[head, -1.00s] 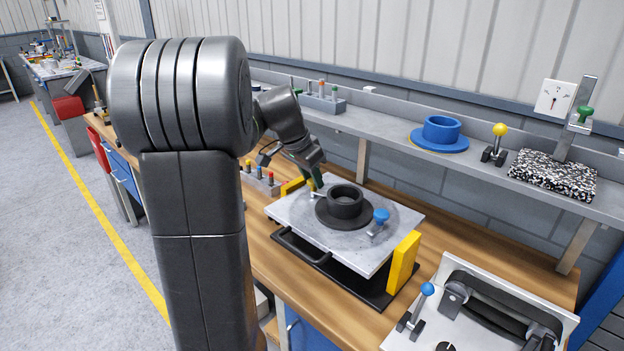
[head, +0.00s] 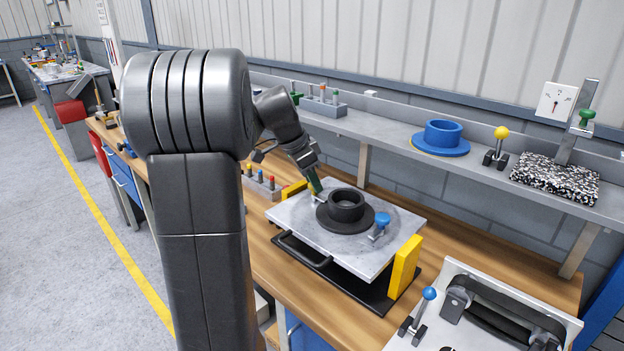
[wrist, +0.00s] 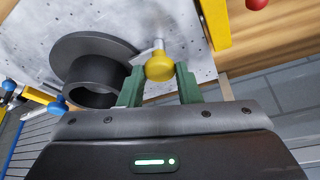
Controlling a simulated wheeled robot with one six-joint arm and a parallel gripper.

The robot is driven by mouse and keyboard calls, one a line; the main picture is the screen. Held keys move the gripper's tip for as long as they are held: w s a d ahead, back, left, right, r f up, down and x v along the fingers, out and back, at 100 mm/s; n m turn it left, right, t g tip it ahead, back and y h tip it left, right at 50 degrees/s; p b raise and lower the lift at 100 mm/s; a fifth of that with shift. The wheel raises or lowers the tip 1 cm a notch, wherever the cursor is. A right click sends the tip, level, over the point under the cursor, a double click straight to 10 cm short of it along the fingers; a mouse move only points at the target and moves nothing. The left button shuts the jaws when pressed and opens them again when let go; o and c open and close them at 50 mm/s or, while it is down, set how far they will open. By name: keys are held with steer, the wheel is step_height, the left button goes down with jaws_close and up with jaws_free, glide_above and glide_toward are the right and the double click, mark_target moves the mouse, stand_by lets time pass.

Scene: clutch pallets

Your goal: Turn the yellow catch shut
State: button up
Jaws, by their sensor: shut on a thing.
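The yellow catch (wrist: 160,66) shows in the wrist view as a round yellow knob on a pale metal lever beside the black flanged ring (wrist: 95,68). My gripper (wrist: 160,88) has its two green fingers on either side of the knob and is shut on it. In the head view my gripper (head: 316,187) reaches down at the far left side of the ring (head: 346,205), and it hides most of the catch. The ring stands on a grey metal plate (head: 291,215). A blue catch (head: 382,220) is at the ring's right side.
Yellow blocks (head: 405,266) stand at the plate's ends, and a black handle (head: 300,250) is at its front. A tool rack (head: 262,184) is close behind my gripper. A shelf holds a blue flanged ring (head: 440,138) and another yellow-knobbed catch (head: 497,146).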

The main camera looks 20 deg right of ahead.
steer(key=o, duration=1)
steer(key=shift+c, duration=0.2)
steer(key=shift+r, duration=0.15)
steer(key=v, duration=1.3)
steer(key=shift+a+r, duration=0.15)
steer(key=shift+r, duration=0.1)
steer(key=shift+f, duration=0.1)
steer(key=x, duration=1.3)
steer(key=shift+d+f, duration=0.2)
steer(key=shift+f, duration=0.15)
steer(key=shift+r, duration=0.1)
